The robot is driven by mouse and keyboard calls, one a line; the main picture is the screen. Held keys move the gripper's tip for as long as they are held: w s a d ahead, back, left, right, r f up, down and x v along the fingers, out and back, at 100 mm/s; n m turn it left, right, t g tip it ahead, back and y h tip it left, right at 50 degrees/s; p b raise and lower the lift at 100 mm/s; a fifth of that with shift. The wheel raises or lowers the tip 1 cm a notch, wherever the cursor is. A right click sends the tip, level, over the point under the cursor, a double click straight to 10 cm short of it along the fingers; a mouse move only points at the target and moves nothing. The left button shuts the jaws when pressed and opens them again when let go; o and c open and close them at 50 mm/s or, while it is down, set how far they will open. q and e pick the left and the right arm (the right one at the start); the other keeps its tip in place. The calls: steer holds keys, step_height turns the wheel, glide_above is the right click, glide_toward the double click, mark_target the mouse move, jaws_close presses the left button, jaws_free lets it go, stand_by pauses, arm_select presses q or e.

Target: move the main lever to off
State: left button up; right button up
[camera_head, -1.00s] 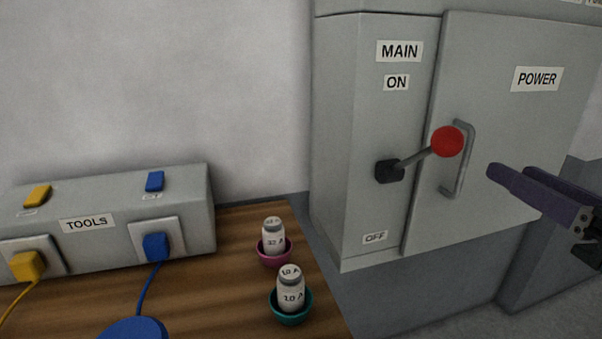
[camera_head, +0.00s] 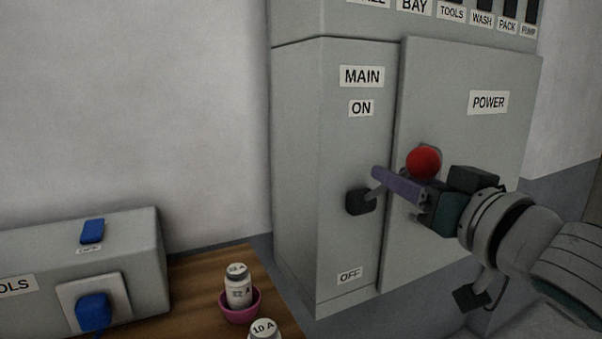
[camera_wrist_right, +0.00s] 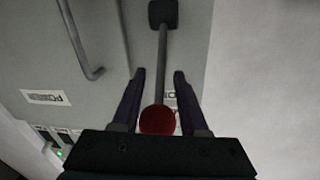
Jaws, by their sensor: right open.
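The main lever has a dark pivot block (camera_head: 360,201) on the grey cabinet's narrow left panel, below the MAIN and ON labels (camera_head: 361,108) and above the OFF label (camera_head: 349,276). Its red ball knob (camera_head: 423,162) sticks outward and is higher than the pivot. My right gripper (camera_head: 381,176) is open at the lever, one purple finger crossing in front of the shaft. In the right wrist view, the shaft (camera_wrist_right: 162,50) runs between my two fingers (camera_wrist_right: 159,73) and the knob (camera_wrist_right: 157,119) sits between them close to the palm. My left gripper is not in view.
The cabinet door with the POWER label (camera_head: 488,102) is right of the lever; its bar handle (camera_wrist_right: 80,40) shows in the wrist view. At lower left are a wooden table (camera_head: 205,272), a grey tools box (camera_head: 140,235) and a pink bowl (camera_head: 240,307) holding a fuse.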

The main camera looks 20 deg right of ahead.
steer(key=shift+w, duration=0.15)
jaws_close()
stand_by(1.4)
